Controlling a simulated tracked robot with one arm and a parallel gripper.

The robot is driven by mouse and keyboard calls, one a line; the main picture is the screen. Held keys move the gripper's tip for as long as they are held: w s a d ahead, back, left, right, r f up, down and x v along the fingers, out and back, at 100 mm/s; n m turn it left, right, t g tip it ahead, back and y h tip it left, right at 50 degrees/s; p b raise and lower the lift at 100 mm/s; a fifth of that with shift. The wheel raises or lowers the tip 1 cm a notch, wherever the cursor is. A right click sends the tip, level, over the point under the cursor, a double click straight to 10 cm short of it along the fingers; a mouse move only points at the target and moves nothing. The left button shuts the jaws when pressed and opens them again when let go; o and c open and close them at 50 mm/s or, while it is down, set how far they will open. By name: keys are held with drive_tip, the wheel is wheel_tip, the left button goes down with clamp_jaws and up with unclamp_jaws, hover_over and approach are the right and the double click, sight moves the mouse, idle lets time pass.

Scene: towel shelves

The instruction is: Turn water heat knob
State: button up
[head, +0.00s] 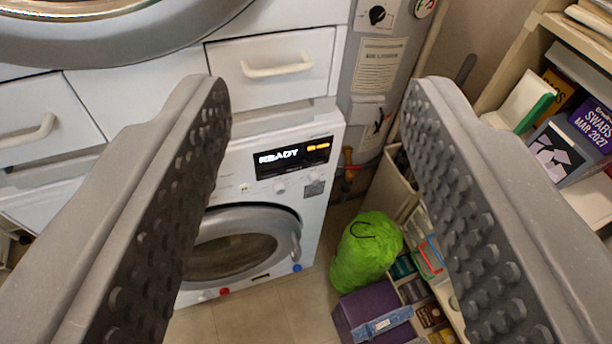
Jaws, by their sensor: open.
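My gripper (318,92) is open and empty, its two grey fingers with dark studded pads spread wide on either side of the view. A round black knob (377,15) sits on a white plate near the top of a tall grey-white unit (352,75), beyond and between the fingers. Lower on the same unit is another small dark control (378,124) on a white box. I cannot tell for sure which one sets the water heat. Neither is touched by my gripper.
A washing machine (325,125) with a lit display reading READY stands ahead, below white drawers (275,95). A green bag (366,250) and a purple box (360,305) are on the floor. Shelves with boxes (570,150) line the right. Some tiled floor (290,310) is clear.

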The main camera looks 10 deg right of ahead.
sight(280, 192)
drive_tip(key=w+d+f+n+t+b, duration=0.1)
drive_tip(key=w+d+f, duration=0.1)
drive_tip(key=w+f, duration=0.95)
drive_tip(key=w+d+f+n, duration=0.2)
drive_tip(key=w+f, duration=0.6)
drive_tip(key=f, duration=0.6)
wheel_tip(280, 192, down, 28)
drive_tip(key=s+a+n+y+b, duration=0.1)
drive_tip(key=a+n+y, duration=0.1)
drive_tip(key=y, duration=0.4)
drive_tip(key=shift+t, duration=0.3)
drive_tip(key=b+x, duration=0.1)
drive_tip(key=x, duration=0.3)
drive_tip(key=b+x, duration=0.1)
drive_tip(key=x, duration=0.3)
drive_tip(key=b+x, duration=0.1)
drive_tip(key=x, duration=0.3)
drive_tip(key=shift+w+a+f, duration=0.15)
drive_tip(key=shift+w+f, duration=0.2)
drive_tip(key=shift+w+a+r, duration=0.1)
drive_tip(key=shift+w+r, duration=0.05)
drive_tip(key=shift+w, duration=0.3)
